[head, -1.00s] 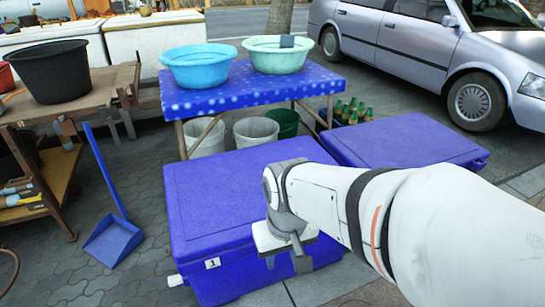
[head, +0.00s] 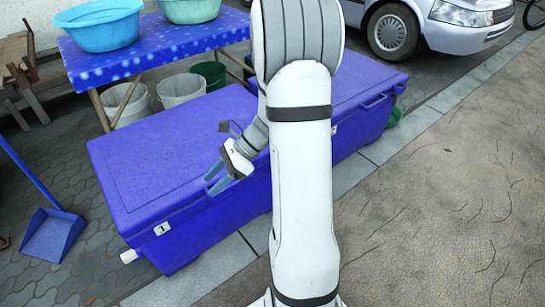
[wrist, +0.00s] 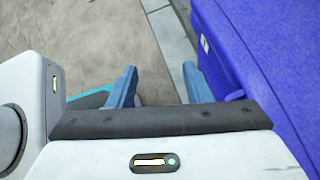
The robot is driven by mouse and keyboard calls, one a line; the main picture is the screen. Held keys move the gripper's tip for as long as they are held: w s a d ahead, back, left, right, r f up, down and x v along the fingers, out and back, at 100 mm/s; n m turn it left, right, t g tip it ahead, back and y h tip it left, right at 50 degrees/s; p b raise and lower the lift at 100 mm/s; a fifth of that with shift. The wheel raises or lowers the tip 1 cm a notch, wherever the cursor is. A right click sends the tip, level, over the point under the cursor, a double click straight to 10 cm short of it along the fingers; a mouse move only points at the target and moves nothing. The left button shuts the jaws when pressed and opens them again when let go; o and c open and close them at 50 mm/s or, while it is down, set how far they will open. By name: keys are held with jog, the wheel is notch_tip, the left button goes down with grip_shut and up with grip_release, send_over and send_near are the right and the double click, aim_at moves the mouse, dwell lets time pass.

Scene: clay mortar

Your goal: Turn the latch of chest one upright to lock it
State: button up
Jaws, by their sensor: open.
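Chest one (head: 165,190) is a blue lidded chest at left centre in the head view, with its lid down. A white label marked 1 (head: 162,229) is on its front, near the left end. My gripper (head: 214,180) is open and empty, with its blue-grey fingers in front of the chest's front face, right of the label. I cannot tell whether the fingers touch the chest. I cannot make out the latch in either view; the gripper or arm may hide it. The wrist view shows two parted fingers (wrist: 160,86), with a blue chest (wrist: 265,50) at right.
A second blue chest (head: 362,110) stands right of chest one, partly behind my arm. A blue table (head: 150,50) with basins stands behind, with buckets (head: 181,86) under it. A blue dustpan (head: 52,235) is at left. Open paving (head: 450,200) lies at right.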

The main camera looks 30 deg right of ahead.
jog(key=w+d+f+m+t+y, duration=0.1)
jog(key=w+d+f+m+t, duration=0.35)
jog(key=d+m, duration=0.25)
jog(key=w+d+f+m+t, duration=0.4)
jog(key=d+f+m, duration=0.2)
jog(key=d+m, duration=0.15)
jog(key=s+d+f+m+t+h+b, duration=0.15)
jog(key=d+f+m+t+h, duration=0.3)
jog(key=d+f+m, duration=0.45)
jog(key=s+d+f+m+t+h, duration=0.2)
jog(key=d+f+m+t+h, duration=0.3)
jog(key=d+m, duration=0.45)
jog(key=w+f+g+b, duration=0.1)
jog(key=w+b, duration=0.1)
jog(key=w, duration=0.5)
jog(key=shift+f+n+h, duration=0.15)
jog(key=shift+n+h, duration=0.25)
jog(key=shift+h, duration=0.05)
jog(key=shift+w+d, duration=0.1)
jog(key=shift+c, duration=0.2)
jog(key=c, duration=0.9)
jog(key=shift+c, duration=0.2)
